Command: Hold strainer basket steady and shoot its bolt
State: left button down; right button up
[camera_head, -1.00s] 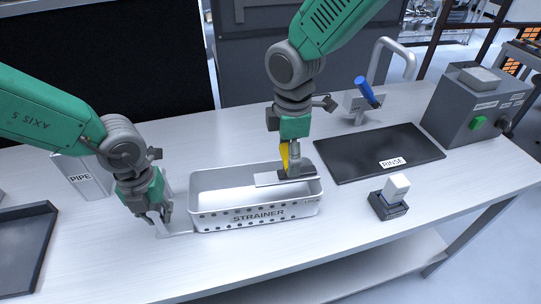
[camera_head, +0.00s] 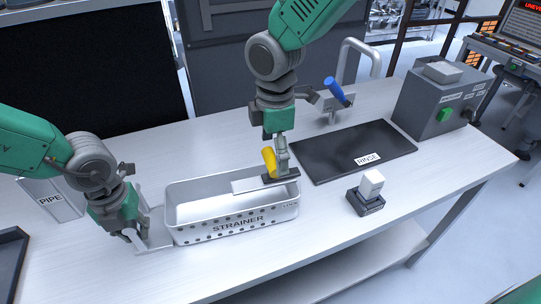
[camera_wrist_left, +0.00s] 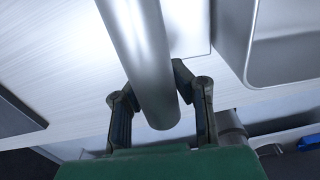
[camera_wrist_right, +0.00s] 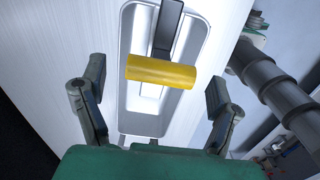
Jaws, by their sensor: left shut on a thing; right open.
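The grey perforated strainer basket (camera_head: 238,224), labelled STRAINER, sits on the white table. A flat metal plate with a dark bar lies across its right part, and the bolt's yellow handle (camera_head: 269,160) rises there; the handle also shows in the right wrist view (camera_wrist_right: 160,71). My left gripper (camera_head: 140,240) is at the basket's left end, shut on a thick round metal bar (camera_wrist_left: 143,50) seen in the left wrist view. My right gripper (camera_head: 281,160) points down over the basket's right part. It is open, with the yellow handle just beyond and between its fingertips, apparently ungripped.
A black RINSE mat (camera_head: 350,150) lies right of the basket. A white block on a dark base (camera_head: 367,195) stands near the front edge. A blue-handled clamp (camera_head: 338,92) and a grey control box (camera_head: 440,98) stand behind. A PIPE-labelled plate (camera_head: 50,198) is at left.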

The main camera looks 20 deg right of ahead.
aim_at(274, 156)
pick_arm(q)
jog(key=shift+f, duration=0.1)
pick_arm(e)
notch_tip(274, 156, up, 10)
jog(key=shift+d, duration=0.1)
pick_arm(q)
jog(key=c, duration=1.5)
grip_release()
jog(key=shift+c, duration=0.2)
jog(key=shift+o, duration=0.7)
jog(key=shift+w, duration=0.1)
pick_arm(e)
jog(key=shift+w+f, duration=0.1)
pick_arm(q)
jog(key=shift+a, duration=0.1)
